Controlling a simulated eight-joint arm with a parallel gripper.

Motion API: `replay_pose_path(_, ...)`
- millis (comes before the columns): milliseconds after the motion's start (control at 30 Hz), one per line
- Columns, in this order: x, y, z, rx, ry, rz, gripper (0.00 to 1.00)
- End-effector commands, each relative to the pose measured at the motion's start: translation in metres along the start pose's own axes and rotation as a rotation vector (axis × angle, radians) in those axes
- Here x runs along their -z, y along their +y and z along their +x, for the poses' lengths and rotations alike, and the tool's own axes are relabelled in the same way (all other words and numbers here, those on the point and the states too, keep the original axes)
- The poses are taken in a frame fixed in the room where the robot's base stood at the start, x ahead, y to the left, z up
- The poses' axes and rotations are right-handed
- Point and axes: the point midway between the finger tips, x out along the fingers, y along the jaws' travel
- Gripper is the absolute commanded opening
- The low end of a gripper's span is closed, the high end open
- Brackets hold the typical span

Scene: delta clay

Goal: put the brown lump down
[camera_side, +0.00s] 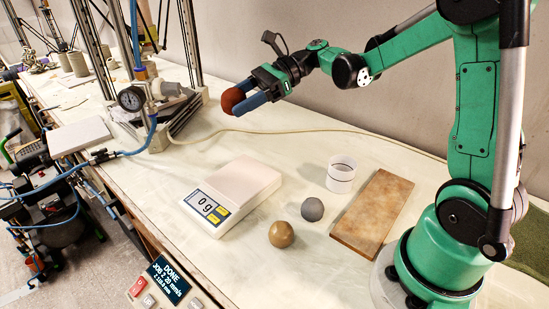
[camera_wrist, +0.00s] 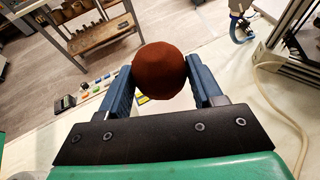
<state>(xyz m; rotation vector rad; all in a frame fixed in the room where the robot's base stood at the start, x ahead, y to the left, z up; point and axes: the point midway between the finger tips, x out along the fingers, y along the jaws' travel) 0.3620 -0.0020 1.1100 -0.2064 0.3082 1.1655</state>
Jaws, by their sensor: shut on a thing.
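My gripper (camera_side: 250,97) is shut on a reddish-brown lump (camera_side: 232,101) and holds it in the air, well above the table, behind and above the scale. In the wrist view the brown lump (camera_wrist: 160,72) sits between the two blue fingers of my gripper (camera_wrist: 160,85), touching both. A tan-brown lump (camera_side: 281,234) lies on the table in front of the scale, to the right. A grey lump (camera_side: 312,209) lies beside it, further right.
A white scale (camera_side: 236,192) reads 0 g, its plate empty. A pale cable (camera_side: 300,131) crosses the table (camera_side: 270,150). A gauge with blue hoses (camera_side: 131,98) stands at the back left.

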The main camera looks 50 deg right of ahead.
Motion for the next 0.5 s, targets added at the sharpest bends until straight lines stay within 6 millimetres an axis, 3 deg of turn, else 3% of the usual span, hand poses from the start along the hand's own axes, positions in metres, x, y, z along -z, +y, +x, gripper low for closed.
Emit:
replay_pose_path(300, 0.074, 0.000, 0.027, 0.000, 0.000, 0.000, 0.00)
replay_pose_path(500, 0.097, 0.000, 0.035, 0.000, 0.000, 0.000, 0.00)
